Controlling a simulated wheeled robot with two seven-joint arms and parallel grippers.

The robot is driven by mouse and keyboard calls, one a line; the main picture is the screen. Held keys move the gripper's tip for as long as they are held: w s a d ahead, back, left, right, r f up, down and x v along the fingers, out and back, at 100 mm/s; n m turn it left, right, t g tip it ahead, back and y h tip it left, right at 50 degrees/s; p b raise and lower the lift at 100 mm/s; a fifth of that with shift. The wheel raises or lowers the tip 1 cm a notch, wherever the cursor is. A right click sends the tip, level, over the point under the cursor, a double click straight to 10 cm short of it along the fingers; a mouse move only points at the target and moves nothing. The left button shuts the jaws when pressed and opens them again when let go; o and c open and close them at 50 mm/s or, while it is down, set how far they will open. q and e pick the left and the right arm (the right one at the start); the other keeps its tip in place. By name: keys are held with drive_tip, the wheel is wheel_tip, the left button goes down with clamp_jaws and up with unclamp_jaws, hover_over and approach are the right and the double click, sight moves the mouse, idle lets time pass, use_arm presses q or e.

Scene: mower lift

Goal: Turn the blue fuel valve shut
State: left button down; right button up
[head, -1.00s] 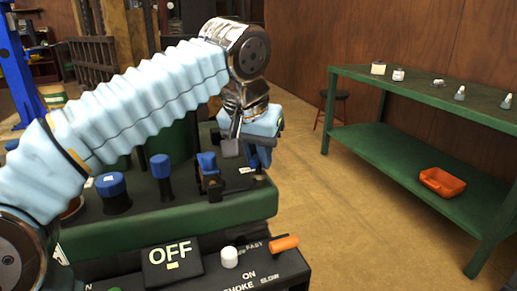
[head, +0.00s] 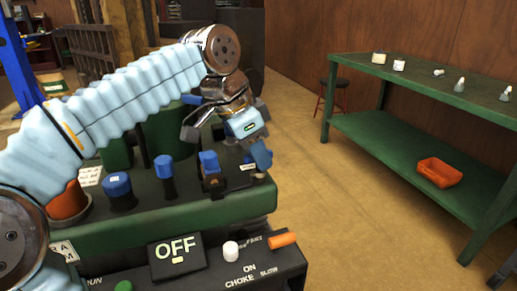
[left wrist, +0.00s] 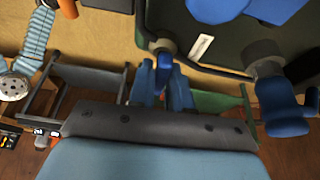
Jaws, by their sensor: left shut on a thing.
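The blue fuel valve lever (left wrist: 164,63) shows in the left wrist view, on a round grey stem at the edge of the dark green mower body (head: 150,222). My left gripper (head: 260,155) is at the right end of that body in the head view. Its blue fingers (left wrist: 163,88) are shut on the lever, one on each side. In the head view the gripper is tilted and hides most of the valve.
Close left of the gripper stand a blue-topped lever (head: 208,162), a blue knob (head: 163,166) and a blue cap (head: 117,185). The control panel (head: 205,264) is in front. A green bench (head: 390,141) stands right, with clear floor between.

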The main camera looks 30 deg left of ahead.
use_arm(q)
drive_tip(key=shift+m, duration=0.3)
drive_tip(key=c, duration=1.1)
unclamp_jaws()
drive_tip(key=shift+c, duration=0.2)
drive_tip(key=p+v, duration=0.2)
drive_tip(key=v, duration=1.1)
drive_tip(key=shift+a+r, duration=0.2)
drive_tip(key=shift+r, duration=0.1)
